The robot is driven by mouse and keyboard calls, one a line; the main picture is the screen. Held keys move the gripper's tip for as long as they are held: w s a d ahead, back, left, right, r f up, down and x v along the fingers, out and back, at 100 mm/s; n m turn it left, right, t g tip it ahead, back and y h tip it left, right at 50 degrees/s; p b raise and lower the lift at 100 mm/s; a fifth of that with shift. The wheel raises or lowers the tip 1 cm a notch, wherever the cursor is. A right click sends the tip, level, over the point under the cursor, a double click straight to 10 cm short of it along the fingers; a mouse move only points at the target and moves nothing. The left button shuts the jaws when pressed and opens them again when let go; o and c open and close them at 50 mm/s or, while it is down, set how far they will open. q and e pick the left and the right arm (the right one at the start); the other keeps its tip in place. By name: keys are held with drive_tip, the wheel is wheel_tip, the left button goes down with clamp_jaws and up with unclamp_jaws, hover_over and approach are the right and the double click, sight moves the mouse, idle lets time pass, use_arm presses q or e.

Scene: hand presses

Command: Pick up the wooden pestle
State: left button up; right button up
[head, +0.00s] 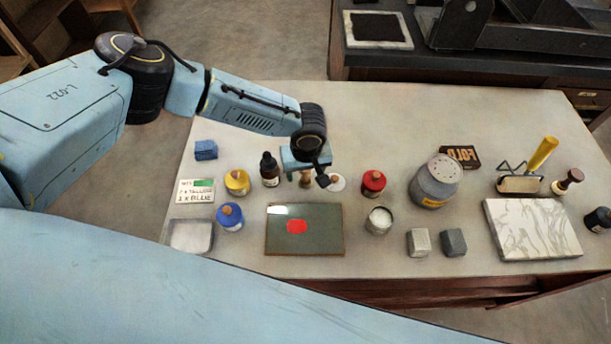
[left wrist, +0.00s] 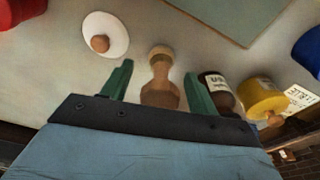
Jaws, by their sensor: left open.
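The wooden pestle (left wrist: 160,66) stands on the table between the two green fingers of my left gripper (left wrist: 157,78) in the left wrist view. It is light brown with a narrow waist, and its near end is partly covered by the gripper body. In the head view only a small part of the pestle (head: 306,181) shows under my left gripper (head: 314,174). The left gripper is open, with a finger on each side of the pestle; I cannot tell whether they touch it. My right gripper is not in view.
Close by are a dark dropper bottle (head: 269,170), a white disc with a wooden knob (head: 340,183), a yellow jar (head: 237,183) and a red jar (head: 373,184). A glass slab (head: 270,241) with a red patch lies in front. The table's back strip is clear.

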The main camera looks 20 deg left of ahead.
use_arm(q)
drive_tip(key=c, duration=1.1)
drive_tip(key=shift+r, duration=0.15)
